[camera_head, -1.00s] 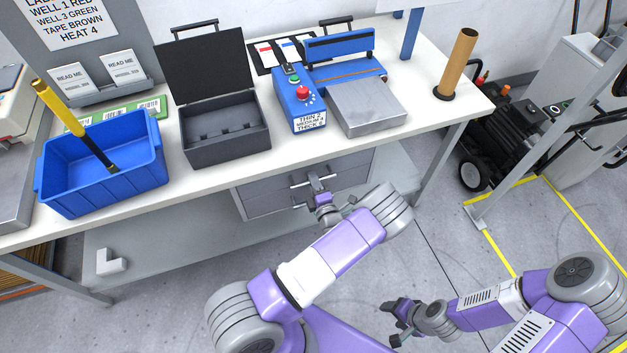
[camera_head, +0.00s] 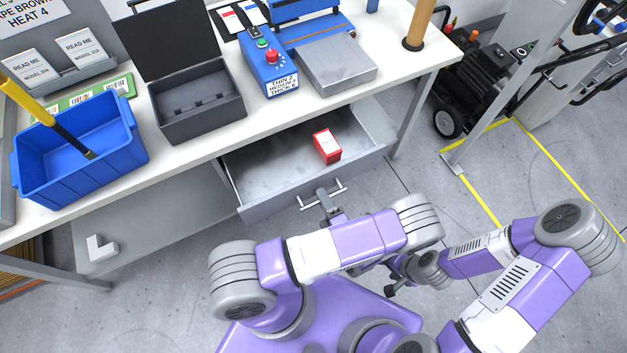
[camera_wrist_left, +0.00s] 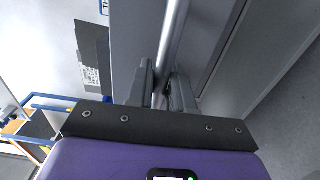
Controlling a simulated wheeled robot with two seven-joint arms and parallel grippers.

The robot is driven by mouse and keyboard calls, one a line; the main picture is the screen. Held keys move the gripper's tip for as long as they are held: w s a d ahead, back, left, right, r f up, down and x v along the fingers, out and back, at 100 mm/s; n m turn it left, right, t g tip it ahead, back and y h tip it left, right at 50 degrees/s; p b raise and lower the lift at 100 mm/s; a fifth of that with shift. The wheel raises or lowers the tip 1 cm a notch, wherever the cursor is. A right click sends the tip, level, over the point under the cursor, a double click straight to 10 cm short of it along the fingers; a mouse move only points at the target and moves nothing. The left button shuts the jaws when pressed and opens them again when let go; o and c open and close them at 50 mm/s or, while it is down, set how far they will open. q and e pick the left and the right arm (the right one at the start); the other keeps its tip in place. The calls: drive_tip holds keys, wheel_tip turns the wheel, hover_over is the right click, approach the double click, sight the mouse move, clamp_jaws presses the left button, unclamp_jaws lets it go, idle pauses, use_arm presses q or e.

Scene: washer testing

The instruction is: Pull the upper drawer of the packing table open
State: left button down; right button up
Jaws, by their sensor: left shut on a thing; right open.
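The upper drawer (camera_head: 262,186) of the packing table (camera_head: 190,163) is pulled out, and its grey interior shows in the head view. A red box (camera_head: 327,146) stands inside it toward the right. My left gripper (camera_head: 327,200) is shut on the drawer's bar handle (camera_head: 309,203) at the drawer front. In the left wrist view the bar handle (camera_wrist_left: 172,40) runs between the two fingers of the left gripper (camera_wrist_left: 162,92). My right gripper (camera_head: 393,281) is open and empty, low over the floor, partly hidden behind my left arm.
On the tabletop stand a blue bin (camera_head: 75,150) with a yellow-handled tool, an open dark case (camera_head: 197,103) and a blue sealer (camera_head: 268,72). A white L-shaped piece (camera_head: 101,248) lies on the lower shelf. A black wheeled machine (camera_head: 470,95) stands at the right.

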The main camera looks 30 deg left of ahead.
use_arm(q)
drive_tip(key=shift+v, duration=2.35)
drive_tip(key=c, duration=1.2)
unclamp_jaws()
drive_tip(key=shift+o, duration=0.2)
drive_tip(key=shift+r, duration=0.1)
